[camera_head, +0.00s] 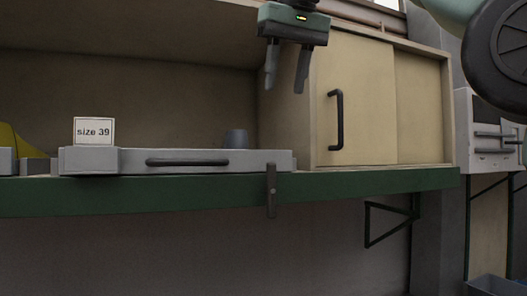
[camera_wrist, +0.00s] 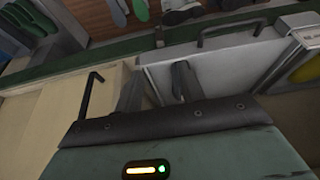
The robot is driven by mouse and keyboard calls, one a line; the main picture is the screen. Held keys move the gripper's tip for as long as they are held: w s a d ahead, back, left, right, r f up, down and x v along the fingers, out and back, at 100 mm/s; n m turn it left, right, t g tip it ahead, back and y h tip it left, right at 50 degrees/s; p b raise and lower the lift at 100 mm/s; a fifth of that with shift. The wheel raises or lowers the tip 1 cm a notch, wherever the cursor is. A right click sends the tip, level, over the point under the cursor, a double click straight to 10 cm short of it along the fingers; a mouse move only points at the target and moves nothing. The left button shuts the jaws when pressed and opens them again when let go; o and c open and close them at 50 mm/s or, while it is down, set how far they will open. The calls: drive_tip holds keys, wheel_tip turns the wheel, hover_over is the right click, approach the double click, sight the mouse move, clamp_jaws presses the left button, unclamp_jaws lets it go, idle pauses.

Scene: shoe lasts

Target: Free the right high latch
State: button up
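The right latch (camera_head: 271,190) is a dark upright bar on the green shelf edge. It stands at the right end of the grey drawer (camera_head: 215,161) and its top overlaps the drawer's front. A small latch (camera_wrist: 159,38) also shows on the green edge in the wrist view, beside the drawer's corner. My gripper (camera_head: 284,87) hangs above the latch with its fingers pointing down, well clear of it. The two fingers are apart with nothing between them. The wrist view shows the same open gripper (camera_wrist: 157,80).
A cabinet with a black handle (camera_head: 336,120) stands close to the right of my gripper. A "size 39" card (camera_head: 94,131) stands on the drawer at the left. A grey cup-like object (camera_head: 236,139) is behind the drawer. The space before the shelf edge looks clear.

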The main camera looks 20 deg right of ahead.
sight(273, 164)
drive_tip(key=b+x, duration=0.2)
drive_tip(key=x, duration=1.5)
clamp_jaws()
